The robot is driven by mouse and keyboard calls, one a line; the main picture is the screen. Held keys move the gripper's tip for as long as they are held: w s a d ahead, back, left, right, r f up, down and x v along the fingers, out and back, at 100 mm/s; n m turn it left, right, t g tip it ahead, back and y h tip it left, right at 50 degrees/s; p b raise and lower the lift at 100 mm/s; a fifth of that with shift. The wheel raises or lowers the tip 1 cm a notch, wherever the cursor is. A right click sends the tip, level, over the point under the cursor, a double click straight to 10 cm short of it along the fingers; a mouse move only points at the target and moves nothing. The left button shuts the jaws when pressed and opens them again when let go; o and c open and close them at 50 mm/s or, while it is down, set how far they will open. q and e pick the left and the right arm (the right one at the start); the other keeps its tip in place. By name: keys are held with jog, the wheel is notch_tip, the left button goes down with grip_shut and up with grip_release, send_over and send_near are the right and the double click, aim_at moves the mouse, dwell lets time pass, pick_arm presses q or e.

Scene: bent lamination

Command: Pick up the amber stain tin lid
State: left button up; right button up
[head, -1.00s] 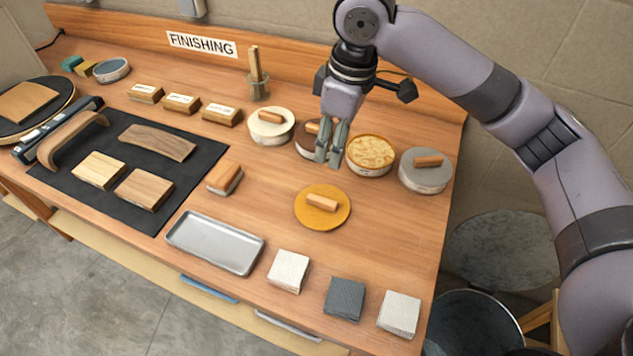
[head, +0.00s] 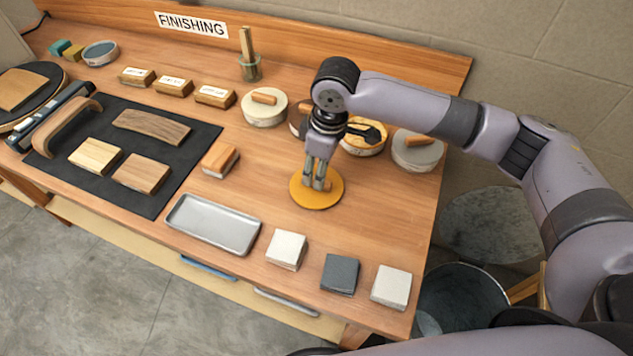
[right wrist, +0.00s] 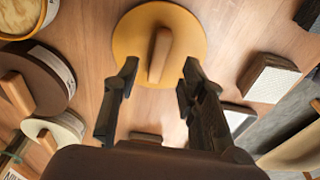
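The amber stain tin lid (head: 315,199) is a flat amber disc with a wooden bar handle, lying on the bench. It also shows in the right wrist view (right wrist: 188,38), with its handle upright in the picture. My right gripper (head: 317,184) is low over the lid, in front of most of the handle in the head view. In the right wrist view, my right gripper (right wrist: 158,78) has its two fingers apart, one to each side of the handle, with gaps between. The open amber tin (head: 365,148) stands behind, partly hidden by my right arm. My left gripper is out of view.
Other lidded tins, a cream one (head: 264,112) and a grey one (head: 417,157), stand at the back. A metal tray (head: 213,222) and several pads (head: 340,273) lie toward the front. A sanding block (head: 220,159) is left of the lid.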

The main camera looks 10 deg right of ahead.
jog(key=shift+w+a+f, duration=0.1)
jog(key=shift+f, duration=0.85)
jog(key=shift+w+a+f, duration=0.1)
jog(key=shift+f, duration=0.8)
jog(key=shift+c, duration=0.5)
jog(key=shift+d, duration=0.1)
grip_shut()
